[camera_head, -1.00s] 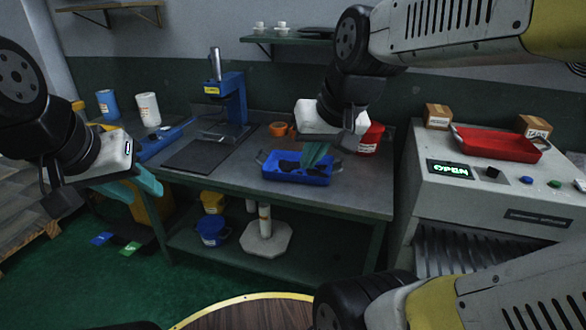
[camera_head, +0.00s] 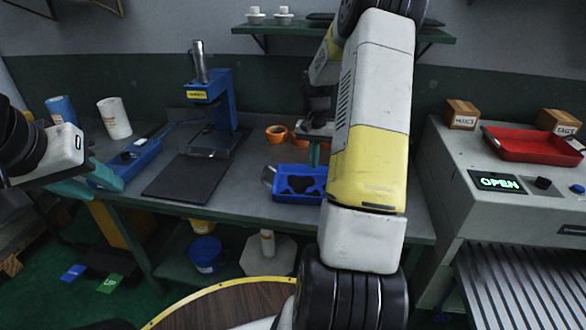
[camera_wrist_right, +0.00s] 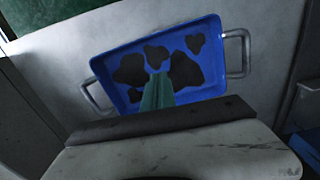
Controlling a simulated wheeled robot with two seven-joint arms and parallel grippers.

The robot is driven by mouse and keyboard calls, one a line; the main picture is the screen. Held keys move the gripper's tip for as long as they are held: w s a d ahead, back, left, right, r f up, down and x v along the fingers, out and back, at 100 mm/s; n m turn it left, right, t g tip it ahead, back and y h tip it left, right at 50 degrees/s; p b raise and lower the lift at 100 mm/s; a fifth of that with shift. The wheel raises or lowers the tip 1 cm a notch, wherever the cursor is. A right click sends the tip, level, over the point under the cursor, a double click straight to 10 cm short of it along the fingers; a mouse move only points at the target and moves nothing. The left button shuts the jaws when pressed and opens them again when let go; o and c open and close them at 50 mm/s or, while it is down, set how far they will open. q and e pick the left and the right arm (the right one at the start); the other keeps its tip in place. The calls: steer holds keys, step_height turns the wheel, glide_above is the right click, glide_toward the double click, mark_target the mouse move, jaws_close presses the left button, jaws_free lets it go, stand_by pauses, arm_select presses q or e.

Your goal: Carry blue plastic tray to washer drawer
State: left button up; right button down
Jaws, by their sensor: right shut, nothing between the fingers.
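The blue plastic tray (camera_head: 300,170) lies on the workbench in the head view, its right part hidden by my right arm. Dark flat shapes lie in it. The right wrist view shows the tray (camera_wrist_right: 212,32) with a metal handle at each end. My right gripper (camera_head: 314,155) is at the tray, its teal fingertips shut and empty; in the right wrist view they (camera_wrist_right: 157,80) overlap the tray floor, not a handle. My left gripper (camera_head: 88,181) is open and empty at the bench's left end. The washer (camera_head: 455,165) stands at right with its display reading OPEN.
A red tray (camera_head: 525,147) and two boxes stand on the washer, above a ribbed grey surface (camera_head: 530,285). A blue press (camera_head: 212,95), dark mat (camera_head: 185,178) and orange cups (camera_head: 276,134) are on the bench. A round wooden top (camera_head: 225,308) is in front.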

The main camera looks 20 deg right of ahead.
mark_target(312, 194)
step_height(312, 194, down, 10)
steer(key=shift+s+r, duration=0.1)
steer(key=s+a, duration=0.1)
steer(key=s, duration=0.2)
steer(key=shift+a+r, duration=0.1)
steer(key=shift+a, duration=0.3)
steer(key=shift+s+a, duration=0.2)
